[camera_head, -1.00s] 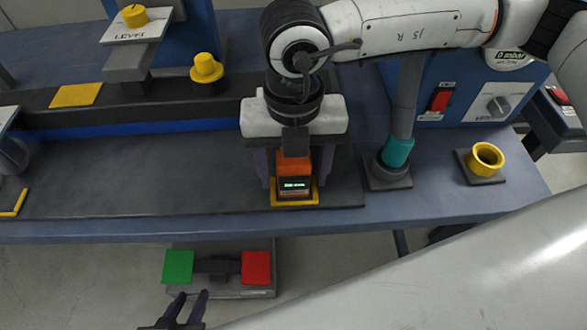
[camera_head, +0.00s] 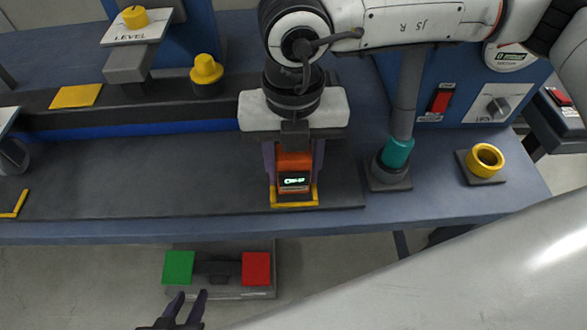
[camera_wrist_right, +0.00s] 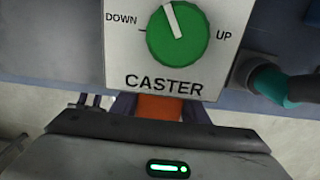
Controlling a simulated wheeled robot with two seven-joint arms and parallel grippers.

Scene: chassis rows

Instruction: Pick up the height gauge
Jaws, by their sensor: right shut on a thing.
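The height gauge (camera_head: 294,164) is an orange block with a dark front and a lit display, in the head view. It stands at a yellow corner marker (camera_head: 293,203) near the front edge of the bench; I cannot tell whether it is off the surface. My right gripper (camera_head: 294,170) reaches down over it, fingers on its two sides, shut on it. In the right wrist view its orange top (camera_wrist_right: 158,108) shows between the fingers, partly hidden by the gripper body. My left gripper (camera_head: 185,308) is low in the head view, fingers apart, empty.
A teal-collared post (camera_head: 397,152) and a yellow ring holder (camera_head: 486,158) stand right of the gauge. A yellow knob (camera_head: 206,68) is behind. A pedal box with green (camera_head: 178,267) and red (camera_head: 256,268) pads lies below.

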